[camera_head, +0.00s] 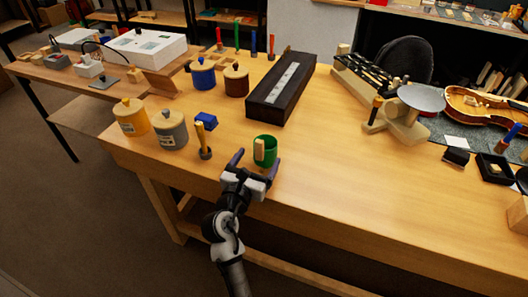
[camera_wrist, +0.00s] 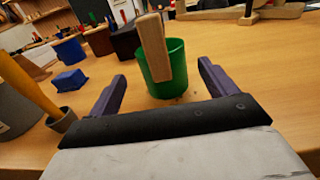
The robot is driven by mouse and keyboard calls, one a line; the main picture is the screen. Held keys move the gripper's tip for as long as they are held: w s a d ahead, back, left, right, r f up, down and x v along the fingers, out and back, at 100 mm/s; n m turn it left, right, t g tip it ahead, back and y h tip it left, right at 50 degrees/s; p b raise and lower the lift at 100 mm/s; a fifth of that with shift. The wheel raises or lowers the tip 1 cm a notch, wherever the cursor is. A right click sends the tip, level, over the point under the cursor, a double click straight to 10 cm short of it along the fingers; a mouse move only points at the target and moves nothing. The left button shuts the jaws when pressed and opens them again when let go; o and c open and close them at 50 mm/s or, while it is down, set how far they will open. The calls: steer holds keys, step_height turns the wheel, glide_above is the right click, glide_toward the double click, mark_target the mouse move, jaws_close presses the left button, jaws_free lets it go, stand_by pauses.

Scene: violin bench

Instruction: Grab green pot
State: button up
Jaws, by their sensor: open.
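The green pot (camera_head: 270,156) stands upright on the wooden bench near its front edge, with a light wooden piece on its near side. In the wrist view the green pot (camera_wrist: 176,76) is just ahead, centred between the fingers, with the wooden piece (camera_wrist: 152,46) rising in front of it. My gripper (camera_head: 256,163) is open and empty, low at the bench's front edge. In the wrist view its two purple fingers (camera_wrist: 158,82) are spread wide to either side of the pot. Whether the fingertips have reached the pot's sides is hard to tell; no contact shows.
Left of the pot are a small grey holder with a yellow-handled tool (camera_head: 204,142), a blue block (camera_head: 206,121), a grey pot (camera_head: 171,130) and a yellow pot (camera_head: 131,117). A long dark box (camera_head: 283,86) lies behind.

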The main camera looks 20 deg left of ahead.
steer(key=w, duration=0.3)
steer(key=w+p, duration=0.1)
steer(key=shift+w+d+r, duration=0.1)
steer(key=shift+w+d, duration=0.15)
steer(key=shift+w, duration=0.15)
steer(key=c, duration=1)
steer(key=shift+c, duration=0.2)
steer(key=shift+r, duration=0.15)
